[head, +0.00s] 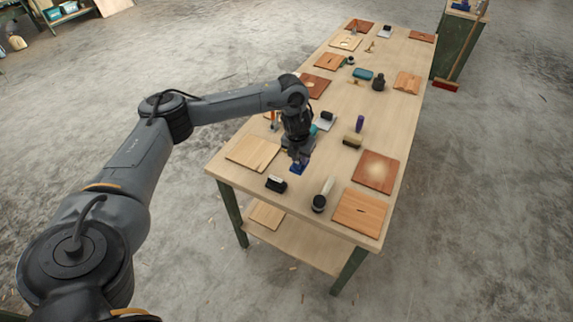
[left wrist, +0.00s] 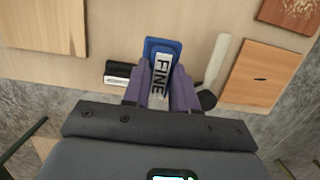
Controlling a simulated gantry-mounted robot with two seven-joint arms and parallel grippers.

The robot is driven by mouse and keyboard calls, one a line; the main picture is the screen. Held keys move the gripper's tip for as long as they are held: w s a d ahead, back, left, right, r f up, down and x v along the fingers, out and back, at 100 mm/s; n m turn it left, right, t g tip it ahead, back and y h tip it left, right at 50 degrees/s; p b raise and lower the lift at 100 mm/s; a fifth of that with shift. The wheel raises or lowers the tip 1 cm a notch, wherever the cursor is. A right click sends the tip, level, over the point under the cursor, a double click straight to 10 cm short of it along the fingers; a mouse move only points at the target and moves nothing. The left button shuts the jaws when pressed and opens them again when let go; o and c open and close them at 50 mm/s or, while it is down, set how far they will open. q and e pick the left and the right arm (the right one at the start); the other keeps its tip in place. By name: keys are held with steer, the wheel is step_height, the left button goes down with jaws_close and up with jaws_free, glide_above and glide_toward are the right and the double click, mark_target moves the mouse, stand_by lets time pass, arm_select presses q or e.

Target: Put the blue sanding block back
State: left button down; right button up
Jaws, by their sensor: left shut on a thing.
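The blue sanding block (head: 297,169) is at the near part of the long table (head: 335,190), under my left gripper (head: 299,160). In the left wrist view the block (left wrist: 161,45) has a white label reading "FINE". My left gripper (left wrist: 160,88) is shut on it, with a purple-grey finger on each side. I cannot tell whether the block touches the tabletop. My right gripper is not in view.
A black and white block (head: 276,184) lies just left of the blue block. A black-ended tool with a pale handle (head: 320,203) lies to the right. Veneer panels (head: 252,153) (head: 376,171) (head: 360,212) flank this area.

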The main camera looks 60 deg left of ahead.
arm_select(q)
steer(key=a+f, duration=0.1)
steer(key=a, duration=0.1)
steer(key=s+a+f, duration=0.1)
steer(key=a+f, duration=0.2)
steer(key=a, duration=0.2)
steer(key=shift+s+a+f+b, duration=0.1)
steer(key=shift+s+f+b, duration=0.2)
steer(key=shift+b, duration=0.1)
steer(key=shift+s+b+x, duration=0.15)
steer(key=shift+x, duration=0.8)
steer(key=shift+s+b+x, duration=0.15)
steer(key=shift+s+x, duration=0.05)
steer(key=shift+x, duration=0.75)
steer(key=shift+f, duration=0.1)
steer(key=shift+f, duration=0.1)
steer(key=c, duration=0.9)
jaws_free()
